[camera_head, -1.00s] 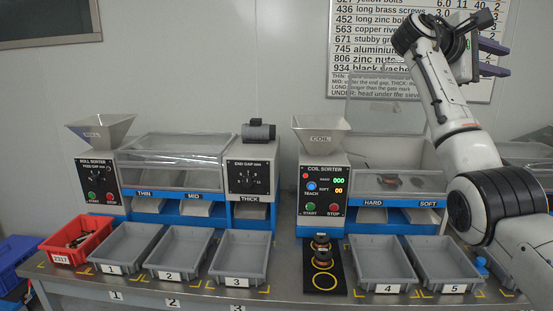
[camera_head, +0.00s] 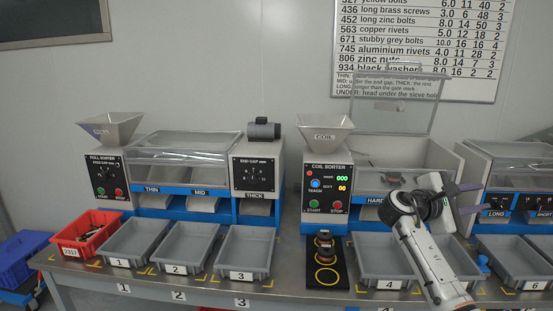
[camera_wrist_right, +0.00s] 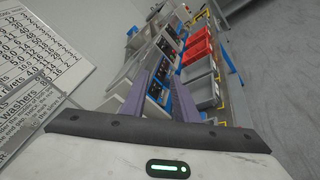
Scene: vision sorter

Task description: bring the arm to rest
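My right arm rises from the lower right of the head view, and its gripper (camera_head: 472,199) is in front of the coil sorter, above the row of grey trays. Its two purple fingers point right and stand apart with nothing between them. In the right wrist view the same gripper (camera_wrist_right: 160,100) shows both fingers, spread and empty. My left arm and gripper are in neither view.
The coil sorter (camera_head: 327,183) and roll sorter (camera_head: 106,178) stand on the bench. Grey trays (camera_head: 245,274) and a red bin (camera_head: 60,246) line its front. A black pad (camera_head: 344,277) holds dark round parts. A wall chart (camera_head: 425,38) hangs behind.

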